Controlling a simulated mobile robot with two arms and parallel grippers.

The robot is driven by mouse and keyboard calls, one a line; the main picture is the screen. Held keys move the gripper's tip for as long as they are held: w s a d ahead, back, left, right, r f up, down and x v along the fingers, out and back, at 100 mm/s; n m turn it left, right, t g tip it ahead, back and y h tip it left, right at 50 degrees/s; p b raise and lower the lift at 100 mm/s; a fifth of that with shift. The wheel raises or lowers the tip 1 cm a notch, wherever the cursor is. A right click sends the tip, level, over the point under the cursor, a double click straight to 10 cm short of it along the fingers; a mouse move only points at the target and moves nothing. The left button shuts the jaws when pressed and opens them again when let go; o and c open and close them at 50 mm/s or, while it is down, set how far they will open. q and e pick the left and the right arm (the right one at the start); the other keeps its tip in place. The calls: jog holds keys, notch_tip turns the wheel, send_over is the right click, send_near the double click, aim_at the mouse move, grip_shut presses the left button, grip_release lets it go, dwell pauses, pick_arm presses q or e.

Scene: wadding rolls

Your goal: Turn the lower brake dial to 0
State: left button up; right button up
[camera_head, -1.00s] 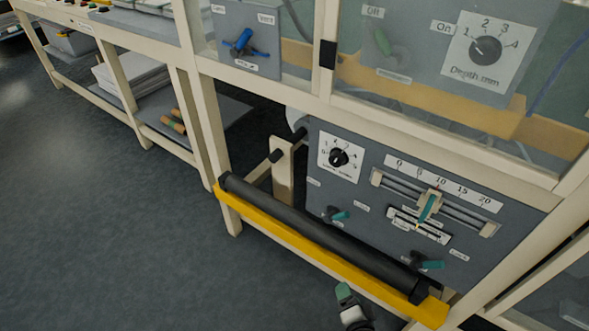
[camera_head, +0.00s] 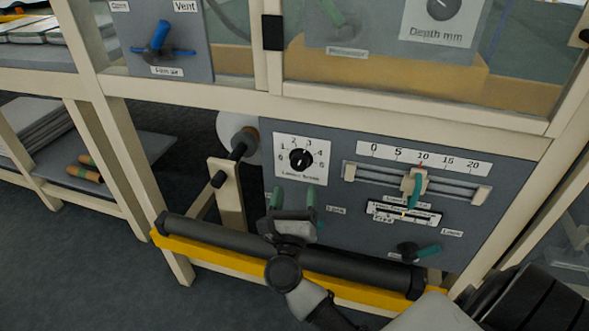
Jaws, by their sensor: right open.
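The lower brake dial (camera_head: 301,159) is a black round knob on a white numbered plate, at the left of the grey lower panel (camera_head: 340,245). Its pointer seems to face up and slightly right, near the 3; the exact setting is too small to read. My right gripper (camera_head: 294,198) is open, with two green-tipped fingers pointing up just below the dial plate. Nothing shows between the fingers, and they appear apart from the knob. My left gripper is not in view.
A black roller (camera_head: 345,267) on a yellow bar (camera_head: 208,252) runs across below the panel, behind my right wrist. A white roll end (camera_head: 237,132) is left.

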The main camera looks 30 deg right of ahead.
aim_at(299, 167)
jog(key=x, duration=0.6)
jog(key=shift+w+d, duration=0.2)
jog(key=shift+w, duration=0.05)
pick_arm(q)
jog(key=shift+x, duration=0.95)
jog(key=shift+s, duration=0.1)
pick_arm(e)
jog(key=c, duration=0.9)
